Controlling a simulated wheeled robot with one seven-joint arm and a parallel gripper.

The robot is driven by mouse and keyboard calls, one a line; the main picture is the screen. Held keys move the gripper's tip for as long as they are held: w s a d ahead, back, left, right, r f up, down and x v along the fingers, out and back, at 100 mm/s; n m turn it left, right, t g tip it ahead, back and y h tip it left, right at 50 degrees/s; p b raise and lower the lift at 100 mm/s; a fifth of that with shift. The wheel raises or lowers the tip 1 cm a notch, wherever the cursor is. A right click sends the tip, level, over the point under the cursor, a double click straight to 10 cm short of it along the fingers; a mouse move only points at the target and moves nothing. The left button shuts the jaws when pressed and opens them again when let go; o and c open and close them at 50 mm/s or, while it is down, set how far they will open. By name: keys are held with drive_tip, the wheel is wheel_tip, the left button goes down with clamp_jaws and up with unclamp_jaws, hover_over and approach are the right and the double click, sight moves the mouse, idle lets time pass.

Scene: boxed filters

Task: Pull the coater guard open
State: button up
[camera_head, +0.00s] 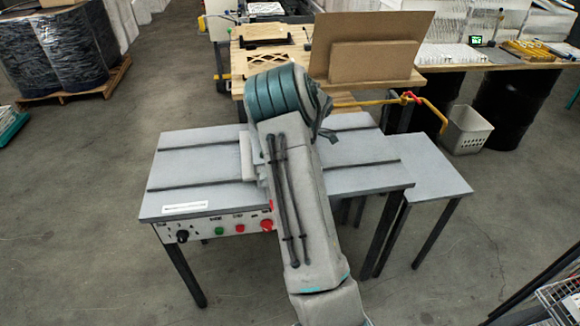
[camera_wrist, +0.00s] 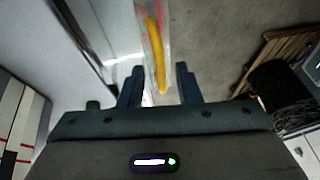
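A yellow bar-shaped handle (camera_wrist: 156,55) on a clear strip, which seems to be part of the coater guard, shows in the wrist view. Its near end lies between the two fingers of my gripper (camera_wrist: 159,68). The fingers are spread, with a visible gap on each side of the bar. In the head view, the grey machine table (camera_head: 200,170) has dark grooves and a front panel with a red button (camera_head: 266,225) and a green button (camera_head: 219,231). My arm crosses the table and hides my gripper, the handle and most of the guard there.
A lower grey side table (camera_head: 430,168) adjoins the machine on the right. Behind it stand a wooden bench with a cardboard panel (camera_head: 370,45), a yellow hose-like line (camera_head: 432,106) and a white bin (camera_head: 466,130). Open floor lies at the left.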

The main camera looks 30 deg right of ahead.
drive_tip(key=b+v, duration=0.2)
drive_tip(key=v, duration=1.1)
drive_tip(key=shift+d+r, duration=0.2)
drive_tip(key=shift+r, duration=0.15)
